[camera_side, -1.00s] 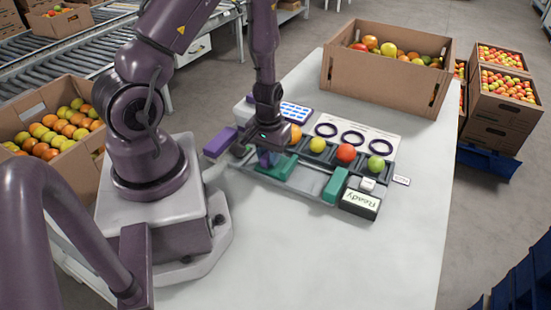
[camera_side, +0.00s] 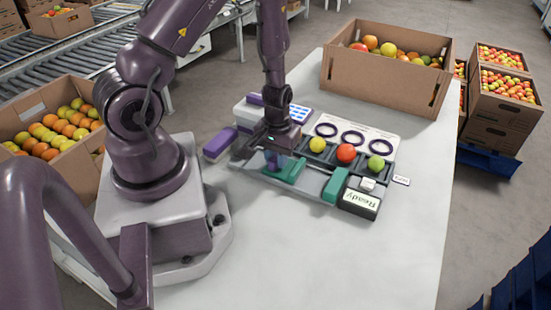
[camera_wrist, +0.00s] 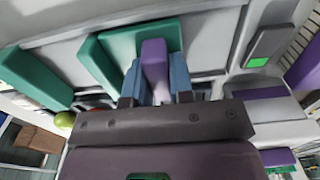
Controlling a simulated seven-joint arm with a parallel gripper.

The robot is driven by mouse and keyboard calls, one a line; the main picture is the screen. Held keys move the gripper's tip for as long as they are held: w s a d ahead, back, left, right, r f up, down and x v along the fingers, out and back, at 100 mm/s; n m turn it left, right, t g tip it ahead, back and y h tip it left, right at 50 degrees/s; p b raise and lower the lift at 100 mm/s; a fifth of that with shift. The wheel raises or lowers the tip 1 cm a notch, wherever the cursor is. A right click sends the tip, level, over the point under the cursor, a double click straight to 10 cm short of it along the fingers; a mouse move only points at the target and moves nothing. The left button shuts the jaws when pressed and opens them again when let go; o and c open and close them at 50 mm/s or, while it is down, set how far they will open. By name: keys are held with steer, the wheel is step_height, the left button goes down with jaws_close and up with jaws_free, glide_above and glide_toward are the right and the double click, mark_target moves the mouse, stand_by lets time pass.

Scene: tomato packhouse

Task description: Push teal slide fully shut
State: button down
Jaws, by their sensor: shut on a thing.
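The teal slide (camera_side: 287,170) sits on the grey rail of the fixture in the side view. It also shows large in the wrist view (camera_wrist: 110,55). My gripper (camera_side: 273,160) is low over the rail at the slide's left part. In the wrist view my gripper's blue fingers (camera_wrist: 155,88) are shut on a purple upright piece (camera_wrist: 154,60) against the slide. Whether that piece is joined to the slide is unclear. A second teal block (camera_side: 335,186) stands farther right, with a gap of bare rail between; it is at left in the wrist view (camera_wrist: 35,76).
Yellow, red and green fruits (camera_side: 346,153) sit in dark cups behind the rail. A "Ready" display (camera_side: 358,202) stands at the fixture's right end. A purple block (camera_side: 219,144) lies left of my gripper. A cardboard box (camera_side: 385,75) stands behind; the table's front right is clear.

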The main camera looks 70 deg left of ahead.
steer(key=shift+w+d+f, duration=0.15)
steer(key=shift+w+d, duration=0.05)
steer(key=shift+d, duration=0.5)
